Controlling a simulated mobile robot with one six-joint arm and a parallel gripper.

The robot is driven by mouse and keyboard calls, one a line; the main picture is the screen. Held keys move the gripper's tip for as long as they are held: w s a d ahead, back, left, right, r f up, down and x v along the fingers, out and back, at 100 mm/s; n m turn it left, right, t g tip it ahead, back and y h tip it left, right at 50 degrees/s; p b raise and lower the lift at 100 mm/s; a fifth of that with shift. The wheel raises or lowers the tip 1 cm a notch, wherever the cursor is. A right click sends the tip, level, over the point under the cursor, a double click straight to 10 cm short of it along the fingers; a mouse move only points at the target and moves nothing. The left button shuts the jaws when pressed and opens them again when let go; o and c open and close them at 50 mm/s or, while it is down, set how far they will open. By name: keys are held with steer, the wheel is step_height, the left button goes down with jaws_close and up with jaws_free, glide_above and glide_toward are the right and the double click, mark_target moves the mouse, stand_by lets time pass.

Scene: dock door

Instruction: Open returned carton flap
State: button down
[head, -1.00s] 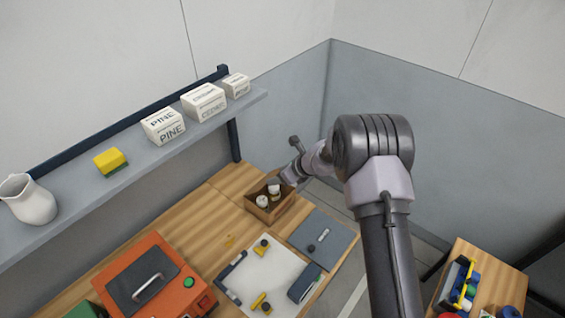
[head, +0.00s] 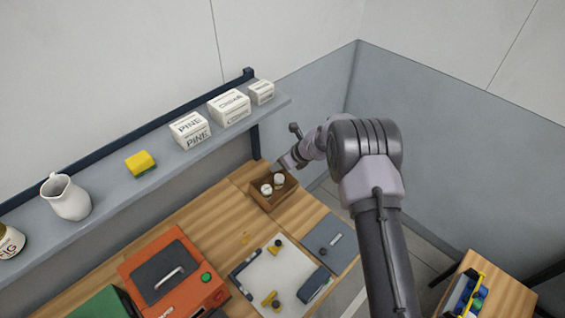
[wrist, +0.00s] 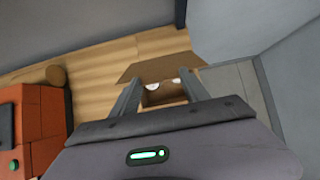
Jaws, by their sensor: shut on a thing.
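The returned carton (head: 273,201) is a small open brown box on the wooden bench, with two white round items inside. In the wrist view its brown flap (wrist: 160,68) stands out beyond the fingertips, with the carton's inside and parts of the white items below it. My gripper (wrist: 161,84) has one finger at each side of the carton opening. It appears shut on the flap, but the exact contact is hard to see. In the head view my gripper (head: 284,165) is at the carton's back edge, partly hidden by the wrist.
A shelf above the bench holds white boxes (head: 229,107), a yellow sponge (head: 140,162) and a white jug (head: 66,197). Grey partition walls (head: 440,150) stand behind.

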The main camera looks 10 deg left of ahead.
stand_by(0.8)
steer(key=c, duration=0.5)
jaws_free()
steer(key=shift+r, duration=0.1)
steer(key=v, duration=1.7)
steer(key=shift+d+r+b, duration=0.1)
steer(key=shift+d+b, duration=0.1)
steer(key=shift+b, duration=0.1)
